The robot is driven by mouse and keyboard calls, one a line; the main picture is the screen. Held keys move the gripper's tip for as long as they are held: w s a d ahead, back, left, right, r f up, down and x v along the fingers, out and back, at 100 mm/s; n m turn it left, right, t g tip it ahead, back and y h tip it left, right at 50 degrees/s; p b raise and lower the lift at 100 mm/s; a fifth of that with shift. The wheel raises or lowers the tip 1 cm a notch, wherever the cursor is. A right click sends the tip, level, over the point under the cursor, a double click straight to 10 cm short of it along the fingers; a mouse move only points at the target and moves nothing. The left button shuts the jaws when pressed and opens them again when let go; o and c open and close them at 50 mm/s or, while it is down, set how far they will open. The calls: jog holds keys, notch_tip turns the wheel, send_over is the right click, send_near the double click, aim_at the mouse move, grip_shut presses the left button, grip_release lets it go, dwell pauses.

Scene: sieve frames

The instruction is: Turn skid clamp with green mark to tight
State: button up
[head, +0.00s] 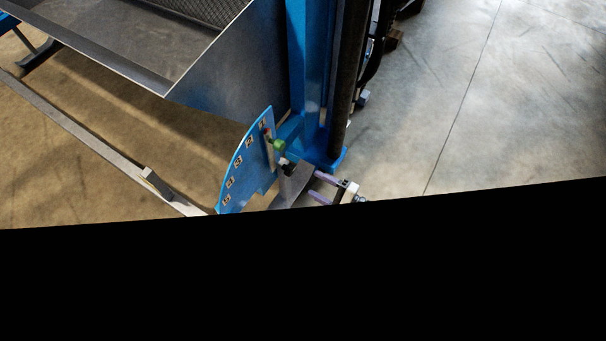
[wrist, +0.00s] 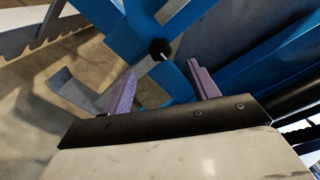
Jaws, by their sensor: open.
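A blue curved plate (head: 245,165) with several numbered labels stands at the foot of a blue column in the head view. A green piece (head: 279,145) sits at its right side; I cannot tell which clamp it marks. Just below is a black knob (head: 288,168). My gripper (head: 315,184) is open, its two purple fingers pointing left toward the knob, apart from it. In the wrist view, a black round knob (wrist: 159,49) on a metal bar shows beyond and between the open fingertips of my gripper (wrist: 162,68). No green shows there, and no tight marking is readable.
The blue column (head: 315,80) rises right behind the plate. A grey metal tray (head: 225,70) stands at the upper left. A long metal rail (head: 100,140) runs along the floor at left. The concrete floor (head: 500,90) at right is clear. The lower head view is black.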

jog(key=shift+v, duration=2)
